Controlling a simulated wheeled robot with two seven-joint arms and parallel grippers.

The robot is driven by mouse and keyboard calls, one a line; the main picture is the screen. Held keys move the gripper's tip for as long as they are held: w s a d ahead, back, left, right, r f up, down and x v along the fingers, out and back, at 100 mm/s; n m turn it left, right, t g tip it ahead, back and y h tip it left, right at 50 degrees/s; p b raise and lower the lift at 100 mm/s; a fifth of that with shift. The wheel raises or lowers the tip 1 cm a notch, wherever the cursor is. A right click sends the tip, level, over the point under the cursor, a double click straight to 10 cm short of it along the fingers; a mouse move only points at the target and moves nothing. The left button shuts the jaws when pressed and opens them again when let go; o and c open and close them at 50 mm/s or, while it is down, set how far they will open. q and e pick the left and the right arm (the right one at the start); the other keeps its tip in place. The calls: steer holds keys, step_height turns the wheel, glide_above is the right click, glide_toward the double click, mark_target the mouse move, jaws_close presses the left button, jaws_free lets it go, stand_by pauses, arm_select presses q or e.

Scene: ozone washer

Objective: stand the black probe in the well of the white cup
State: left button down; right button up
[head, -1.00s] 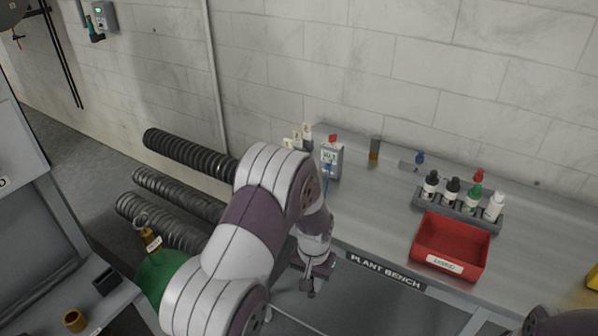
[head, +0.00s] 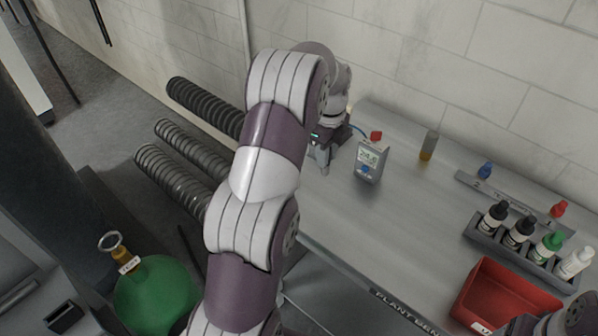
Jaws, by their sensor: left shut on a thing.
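My left gripper (head: 322,153) is over the back left of the bench, pointing down, close to the left of a grey meter (head: 370,160) with a lit display. It is shut on the black probe, of which almost nothing can be made out between the dark fingers. A blue cable runs from behind the meter toward this gripper. I cannot make out the white cup; my left arm covers the bench's left end. My right gripper is out of view; only part of my right arm shows at the bottom right corner.
To the right are a grey strip with a blue cap (head: 485,170), a rack of dropper bottles (head: 483,228) and a red bin (head: 507,292). A green flask (head: 155,290) is at lower left. The bench's middle is clear.

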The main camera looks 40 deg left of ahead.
arm_select(q)
steer(key=a+f+p, duration=0.1)
steer(key=a+f, duration=0.2)
steer(key=a+f+p, duration=0.1)
steer(key=a+f, duration=0.2)
steer(key=s+a+f+p, duration=0.1)
steer(key=a+f, duration=0.2)
steer(key=a, duration=0.1)
steer(key=shift+f, duration=0.4)
steer(key=shift+w+a+f, duration=0.15)
steer(key=shift+w+f, duration=0.05)
steer(key=shift+f, duration=0.1)
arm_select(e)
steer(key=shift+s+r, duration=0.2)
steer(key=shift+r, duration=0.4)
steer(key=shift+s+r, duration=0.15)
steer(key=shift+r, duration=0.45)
